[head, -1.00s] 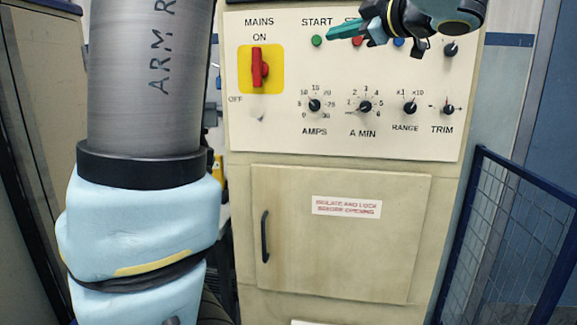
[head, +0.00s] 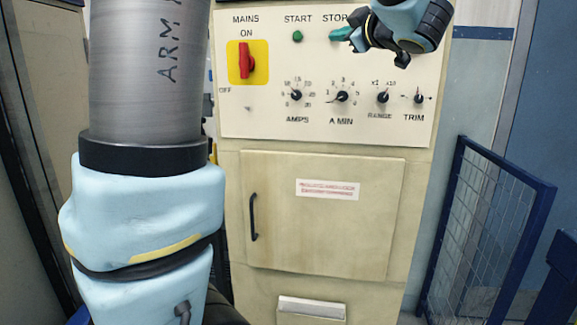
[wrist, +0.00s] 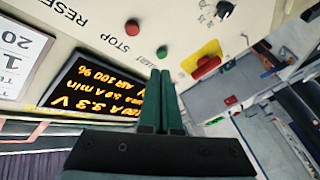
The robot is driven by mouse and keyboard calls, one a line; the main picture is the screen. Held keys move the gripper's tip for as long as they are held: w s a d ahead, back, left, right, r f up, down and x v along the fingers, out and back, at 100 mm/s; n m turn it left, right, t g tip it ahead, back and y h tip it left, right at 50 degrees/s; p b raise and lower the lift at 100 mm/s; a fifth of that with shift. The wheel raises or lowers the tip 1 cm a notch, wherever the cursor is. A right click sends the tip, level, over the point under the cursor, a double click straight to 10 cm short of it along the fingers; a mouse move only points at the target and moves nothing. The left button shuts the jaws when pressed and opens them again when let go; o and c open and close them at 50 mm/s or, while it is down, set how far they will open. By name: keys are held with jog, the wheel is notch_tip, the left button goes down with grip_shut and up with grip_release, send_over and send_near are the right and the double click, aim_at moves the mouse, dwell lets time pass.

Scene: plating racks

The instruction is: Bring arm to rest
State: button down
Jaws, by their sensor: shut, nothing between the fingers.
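My gripper (head: 341,34) is at the top of the head view, in front of the upper part of a cream control cabinet (head: 330,210). Its teal fingers are shut with nothing between them, and they also show in the wrist view (wrist: 162,88).
The panel has a red mains switch (head: 244,60) on a yellow plate, a green START button (head: 297,36) and several knobs. A lit display (wrist: 105,95) shows orange text in the wrist view. A blue mesh barrier (head: 480,230) stands at right.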

jog(key=w+a+f+m+g+h, duration=0.1)
jog(key=w+f+m+g+h, duration=0.1)
jog(key=f+m+h, duration=0.6)
jog(key=w+a+f+m+g+h, duration=0.1)
jog(key=w+a+f+m+g, duration=0.15)
jog(key=f, duration=0.95)
jog(key=s+a+f+m+g+y, duration=0.1)
jog(key=s+a+f+g, duration=0.4)
jog(key=s+f, duration=0.5)
jog(key=s+a+f+m+g+y, duration=0.1)
jog(key=s+a+f+m+g, duration=0.2)
jog(key=s+a+f+g, duration=0.3)
jog(key=s+a+f, duration=0.3)
jog(key=s+f, duration=0.1)
jog(key=s, duration=0.2)
jog(key=shift+a, duration=0.2)
jog(key=shift+f, duration=0.1)
dwell(0.5)
